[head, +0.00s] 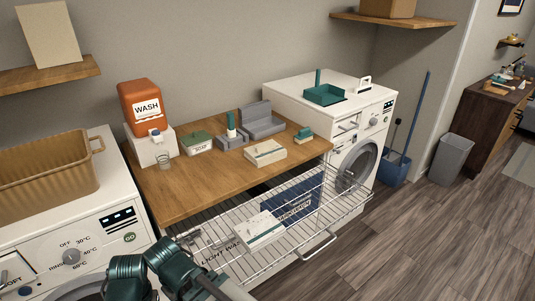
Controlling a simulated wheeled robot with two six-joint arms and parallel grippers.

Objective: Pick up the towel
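A folded cream cloth (265,152), which looks like a towel, lies on the wooden counter near its front edge. A second pale folded item (258,231) lies in the pulled-out wire drawer (345,208) below the counter, beside a dark blue item or panel (291,203) with lettering. I cannot tell for sure which of the pale items is a towel. My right gripper is not in view.
The counter (195,190) also holds an orange WASH dispenser (140,103), a glass, a green-lidded box (197,143) and grey holders (260,120). Washing machines stand on both sides. A tan basket (45,165) is on the left one. The counter's front left is clear.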

